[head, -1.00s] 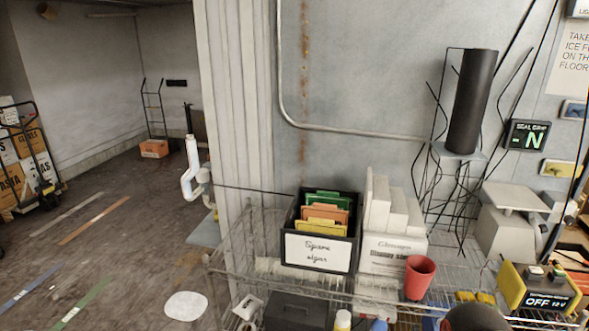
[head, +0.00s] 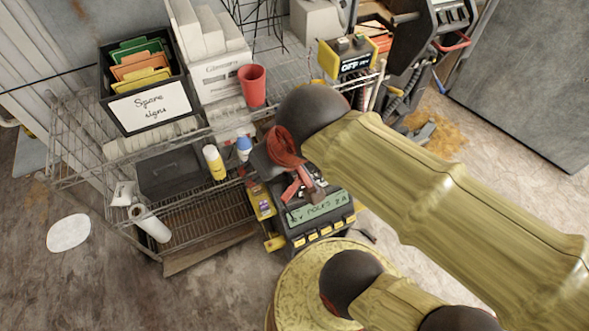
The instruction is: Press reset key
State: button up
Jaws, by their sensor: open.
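No key that I can read as a reset key shows in the head view. A dark device with a green screen (head: 318,208) stands low beside the wire shelf, with a row of several small yellow keys (head: 326,231) along its front. The screen text seems to include "POLES"; the key labels are too small to read. Red and dark parts (head: 287,150) lie above the device and cover some of it. A yellow box marked "OFF" (head: 347,62) has dark buttons on top.
A wire shelf (head: 88,172) holds a black bin labelled "Spare signs" (head: 148,106), white boxes (head: 221,75) and a red cup (head: 252,86). A round yellow surface (head: 290,290) is at bottom centre. Open floor lies at the lower left.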

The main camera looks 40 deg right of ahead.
aim_at(348, 220)
jog(key=k+z, duration=0.1)
jog(key=z, duration=0.4)
jog(key=k+z, duration=0.15)
jog(key=z, duration=0.35)
jog(key=l+z, duration=0.15)
jog(key=z, duration=0.35)
jog(key=k, duration=0.05)
